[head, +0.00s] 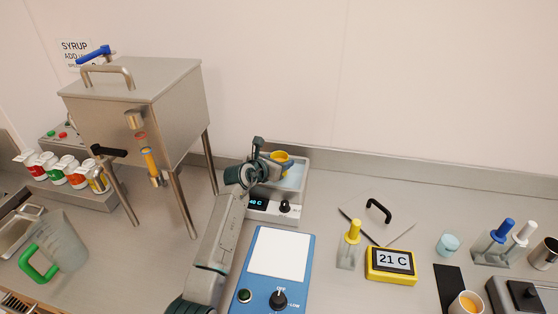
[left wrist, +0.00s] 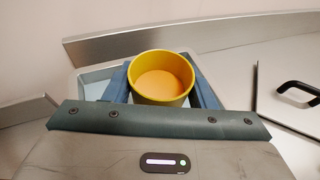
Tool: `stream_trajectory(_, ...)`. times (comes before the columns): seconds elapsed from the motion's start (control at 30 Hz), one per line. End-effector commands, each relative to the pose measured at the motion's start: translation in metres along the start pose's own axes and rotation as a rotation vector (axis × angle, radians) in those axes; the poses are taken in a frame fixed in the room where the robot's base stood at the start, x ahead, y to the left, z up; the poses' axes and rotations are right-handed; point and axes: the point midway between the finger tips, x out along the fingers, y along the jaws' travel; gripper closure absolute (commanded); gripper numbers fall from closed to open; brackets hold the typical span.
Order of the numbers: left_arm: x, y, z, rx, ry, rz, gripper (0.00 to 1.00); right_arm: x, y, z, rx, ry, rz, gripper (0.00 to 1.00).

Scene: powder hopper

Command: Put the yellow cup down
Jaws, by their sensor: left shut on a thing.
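The yellow cup (head: 281,156) is at the water bath with the "40 C" display (head: 273,207), in the middle of the head view. My left gripper (head: 272,163) is shut on it. In the left wrist view the cup (left wrist: 162,97) stands upright between the two blue-grey fingers of the gripper (left wrist: 162,88). Its inside looks orange; I cannot tell whether that is liquid. Pale blue water shows in the bath beside the cup. The cup's base is hidden, so I cannot tell whether it touches the bath. My right gripper is not in view.
A blue hotplate (head: 279,257) stands in front of the bath. A steel hopper (head: 145,105) on legs stands to the left. A lid with a black handle (head: 378,210) lies to the right, near a yellow "21 C" display (head: 391,263).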

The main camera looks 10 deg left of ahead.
Motion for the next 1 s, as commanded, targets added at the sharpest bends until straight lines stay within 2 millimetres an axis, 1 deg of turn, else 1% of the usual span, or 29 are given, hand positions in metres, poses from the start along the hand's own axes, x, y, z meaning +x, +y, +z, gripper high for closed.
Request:
stream_trajectory(0.03,0.001,0.001,-0.002,0.000,0.000,0.001,0.74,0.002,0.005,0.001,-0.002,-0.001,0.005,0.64)
stream_trajectory(0.1,0.001,0.001,-0.004,0.000,0.000,0.001,0.74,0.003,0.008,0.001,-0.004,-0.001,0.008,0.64)
stream_trajectory(0.27,0.002,0.000,-0.005,0.000,0.000,0.000,0.74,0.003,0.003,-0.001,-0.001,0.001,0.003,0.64)
stream_trajectory(0.3,0.002,0.000,-0.005,0.000,0.000,0.000,0.46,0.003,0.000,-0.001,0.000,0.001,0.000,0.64)
stream_trajectory(0.4,0.002,0.000,-0.005,0.000,0.000,0.000,0.28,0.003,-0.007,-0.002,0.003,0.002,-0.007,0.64)
stream_trajectory(0.5,0.002,0.000,-0.005,0.001,0.001,0.000,0.28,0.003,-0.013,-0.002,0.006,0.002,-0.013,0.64)
stream_trajectory(0.67,0.002,0.000,-0.005,0.001,0.000,0.000,0.28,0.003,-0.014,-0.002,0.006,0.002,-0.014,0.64)
stream_trajectory(0.77,0.000,0.001,0.001,0.001,0.000,0.000,0.28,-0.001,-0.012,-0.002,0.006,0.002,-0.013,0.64)
stream_trajectory(0.83,-0.003,0.001,0.009,0.002,0.000,0.001,0.28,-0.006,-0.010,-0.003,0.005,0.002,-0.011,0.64)
stream_trajectory(0.9,-0.010,0.001,0.004,0.003,0.000,0.001,0.28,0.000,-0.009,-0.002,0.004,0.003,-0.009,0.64)
stream_trajectory(1.0,-0.027,0.001,0.003,0.004,0.000,0.002,0.28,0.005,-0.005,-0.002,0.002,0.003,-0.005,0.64)
